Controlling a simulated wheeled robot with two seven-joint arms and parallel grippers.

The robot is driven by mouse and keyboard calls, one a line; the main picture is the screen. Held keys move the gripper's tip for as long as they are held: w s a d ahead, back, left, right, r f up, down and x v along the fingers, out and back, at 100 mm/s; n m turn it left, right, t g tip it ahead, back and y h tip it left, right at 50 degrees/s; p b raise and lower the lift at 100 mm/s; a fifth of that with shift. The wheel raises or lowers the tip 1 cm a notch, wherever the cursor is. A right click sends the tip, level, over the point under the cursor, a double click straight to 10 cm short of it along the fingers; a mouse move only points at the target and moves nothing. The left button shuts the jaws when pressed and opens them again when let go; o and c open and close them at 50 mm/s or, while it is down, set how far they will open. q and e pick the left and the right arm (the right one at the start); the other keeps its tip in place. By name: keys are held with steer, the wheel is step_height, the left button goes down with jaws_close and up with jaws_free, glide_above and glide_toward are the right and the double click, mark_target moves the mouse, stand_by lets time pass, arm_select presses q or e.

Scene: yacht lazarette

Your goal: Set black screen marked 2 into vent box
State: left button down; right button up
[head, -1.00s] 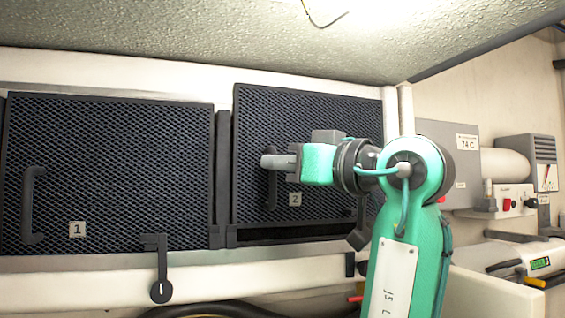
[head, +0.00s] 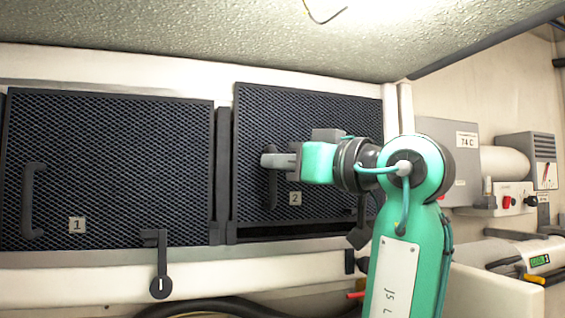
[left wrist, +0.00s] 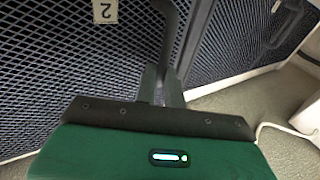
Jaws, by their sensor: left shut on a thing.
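The black screen marked 2 (head: 330,115) is a dark mesh panel with a dark handle, at the right bay of the vent box (head: 224,180). It sits a little higher than screen 1, and a dark gap shows under its lower edge. My left gripper (head: 272,161) is shut on its handle; the handle also shows in the left wrist view (left wrist: 172,45), between the fingers (left wrist: 160,88). The label 2 shows in the left wrist view (left wrist: 105,11). My forearm hides part of the panel's right side. My right gripper is out of view.
The screen marked 1 (head: 120,150) fills the left bay. A black latch (head: 160,270) hangs below it, and another dark latch (head: 360,235) is under screen 2's right side. A textured ceiling hangs low above. A grey box (head: 445,150) and equipment stand at right.

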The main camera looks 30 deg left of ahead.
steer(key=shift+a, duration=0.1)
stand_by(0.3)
arm_select(q)
steer(key=shift+f+b, duration=1.5)
steer(key=shift+f, duration=0.15)
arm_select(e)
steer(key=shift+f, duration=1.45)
arm_select(q)
steer(key=c, duration=1.4)
jaws_free()
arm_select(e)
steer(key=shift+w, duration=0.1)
arm_select(q)
steer(key=b+v, duration=0.3)
steer(key=v, duration=1.1)
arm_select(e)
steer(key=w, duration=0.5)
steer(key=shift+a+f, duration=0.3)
